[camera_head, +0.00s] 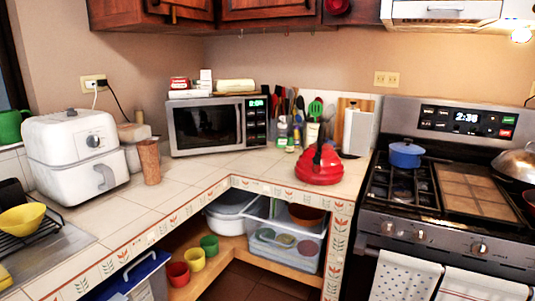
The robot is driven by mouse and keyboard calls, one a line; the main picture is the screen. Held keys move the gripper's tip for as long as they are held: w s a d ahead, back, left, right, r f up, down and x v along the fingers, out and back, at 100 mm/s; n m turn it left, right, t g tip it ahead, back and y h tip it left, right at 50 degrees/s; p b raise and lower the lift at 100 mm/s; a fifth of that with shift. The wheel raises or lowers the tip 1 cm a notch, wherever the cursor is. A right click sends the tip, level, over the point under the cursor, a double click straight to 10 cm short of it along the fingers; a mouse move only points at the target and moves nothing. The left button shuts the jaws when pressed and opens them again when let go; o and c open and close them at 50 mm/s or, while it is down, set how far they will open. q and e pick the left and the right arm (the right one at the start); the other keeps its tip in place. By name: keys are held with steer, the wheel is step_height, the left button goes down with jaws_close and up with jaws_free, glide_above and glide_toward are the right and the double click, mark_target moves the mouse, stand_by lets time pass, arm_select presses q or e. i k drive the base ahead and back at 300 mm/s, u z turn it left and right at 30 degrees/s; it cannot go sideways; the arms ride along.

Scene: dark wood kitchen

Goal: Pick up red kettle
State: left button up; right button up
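The red kettle (319,170) stands upright on the white tiled counter (260,167), close to the counter's front edge and left of the stove. Its black handle (318,141) sticks up from the top. Neither of my grippers shows in the head view, and nothing is touching the kettle.
A microwave (205,124) and a utensil group (313,110) stand behind the kettle. A paper towel roll (357,131) is behind it to the right. The stove (445,205) holds a blue pot (406,155). A white air fryer (75,150) and a brown cup (148,162) stand left.

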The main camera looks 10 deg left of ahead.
mark_target(330, 172)
steer(key=u, duration=0.65)
steer(key=i, duration=0.8)
steer(key=u, duration=0.15)
